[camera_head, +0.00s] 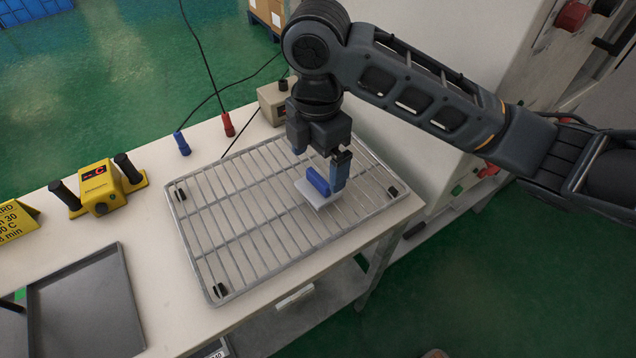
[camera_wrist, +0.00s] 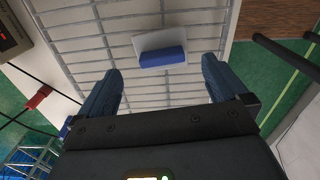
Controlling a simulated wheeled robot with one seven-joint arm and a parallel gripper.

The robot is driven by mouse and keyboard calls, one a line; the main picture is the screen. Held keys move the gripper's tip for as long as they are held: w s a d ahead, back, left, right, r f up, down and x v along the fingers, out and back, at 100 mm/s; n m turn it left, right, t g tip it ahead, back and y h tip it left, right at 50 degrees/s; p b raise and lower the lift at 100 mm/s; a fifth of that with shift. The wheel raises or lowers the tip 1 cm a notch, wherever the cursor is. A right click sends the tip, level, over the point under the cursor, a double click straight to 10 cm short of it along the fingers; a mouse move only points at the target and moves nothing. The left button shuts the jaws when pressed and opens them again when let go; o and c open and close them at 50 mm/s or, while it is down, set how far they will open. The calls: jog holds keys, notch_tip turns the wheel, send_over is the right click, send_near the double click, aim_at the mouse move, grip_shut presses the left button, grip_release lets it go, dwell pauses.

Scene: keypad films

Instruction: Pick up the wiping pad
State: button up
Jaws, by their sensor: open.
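The wiping pad (camera_head: 321,194) is a flat white pad with a blue block-shaped grip (camera_head: 318,181) on top. It lies on the wire rack (camera_head: 228,241), towards the rack's right side. In the wrist view the white pad (camera_wrist: 150,40) and its blue grip (camera_wrist: 163,57) lie ahead of the fingertips, between their lines. My gripper (camera_head: 322,168) is open and empty, just above or beside the pad. In the wrist view my gripper (camera_wrist: 163,75) shows its two blue fingers spread wide. Neither finger visibly touches the pad there; the exact height gap I cannot tell.
The rack lies on a white table (camera_head: 160,222) with black clips on it. A yellow device (camera_head: 98,187) with two black handles and a dark tray (camera_head: 85,305) are to the left. Blue and red plugs (camera_head: 228,124) with cables and a beige box (camera_head: 273,101) sit behind.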

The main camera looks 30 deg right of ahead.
aim_at(318, 177)
jog(key=shift+s+f+p, duration=0.1)
jog(key=shift+f+p, duration=0.4)
jog(key=shift+f, duration=2.15)
jog(key=c, duration=1)
jog(key=shift+o, duration=0.2)
jog(key=shift+r, duration=0.1)
notch_tip(318, 177, up, 10)
jog(key=p, duration=0.3)
